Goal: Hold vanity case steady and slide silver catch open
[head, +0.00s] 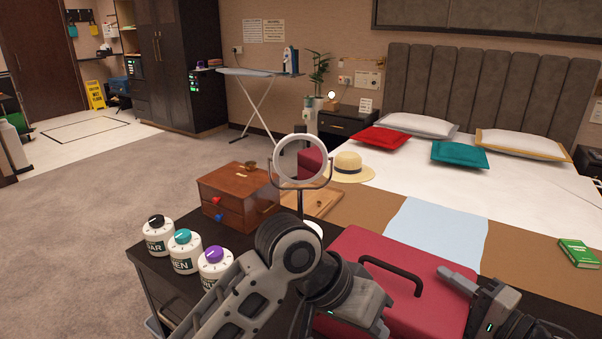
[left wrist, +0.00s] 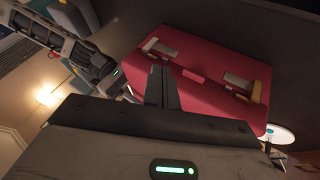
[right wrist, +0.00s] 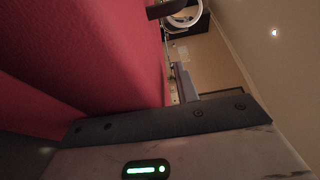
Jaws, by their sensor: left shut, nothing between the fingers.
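The red vanity case (head: 430,310) lies shut at the front right, its black handle (head: 392,272) on the upper face. In the left wrist view the case (left wrist: 200,60) shows two silver catches, one nearer the right (left wrist: 240,82) and one at the left (left wrist: 162,49). My left gripper (left wrist: 162,82) is shut and empty, its fingertips in front of the catch side; contact cannot be told. In the head view its fingers are hidden behind its wrist. My right gripper (head: 447,274) is at the case's right side, close against the red wall; its jaw opening is unclear.
A round mirror (head: 300,160) on a stand is behind my left arm. Several white knobbed canisters (head: 184,251) and a wooden drawer box (head: 238,195) stand to the left. The bed (head: 500,210) with a straw hat (head: 348,167) lies beyond the case.

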